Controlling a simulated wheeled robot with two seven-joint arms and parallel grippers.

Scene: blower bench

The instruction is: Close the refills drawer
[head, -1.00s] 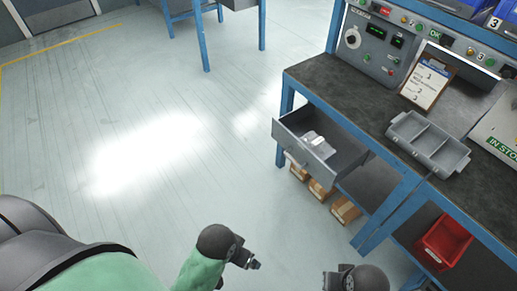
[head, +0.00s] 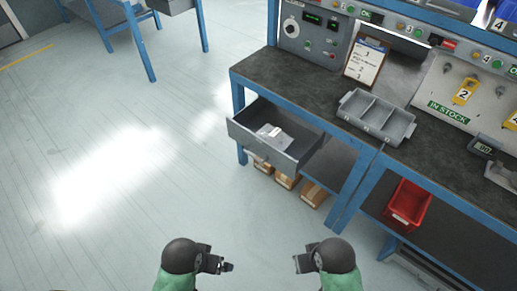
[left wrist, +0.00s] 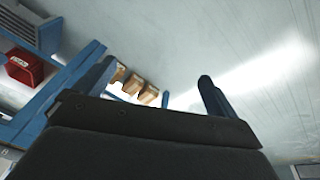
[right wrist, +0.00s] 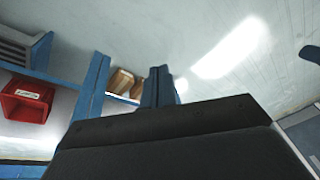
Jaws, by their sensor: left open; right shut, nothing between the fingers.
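The refills drawer (head: 262,148) is a grey drawer pulled out from under the left part of the dark-topped bench. A clear and white packet (head: 272,135) lies inside it. No label can be read on its front. My left gripper (head: 229,267) is open and empty, low in the head view and well short of the drawer; its spread fingers show in the left wrist view (left wrist: 155,95). My right gripper (head: 298,264) is shut and empty, also apart from the drawer; its closed fingers show in the right wrist view (right wrist: 158,82). The drawer is not clearly seen in either wrist view.
Cardboard boxes (head: 287,181) sit on the lower shelf below the drawer. A blue bench leg (head: 352,192) stands right of it. A red bin (head: 409,204) is on the right shelf. A grey divided tray (head: 376,116) lies on the bench top (head: 300,88). Floor before the drawer is clear.

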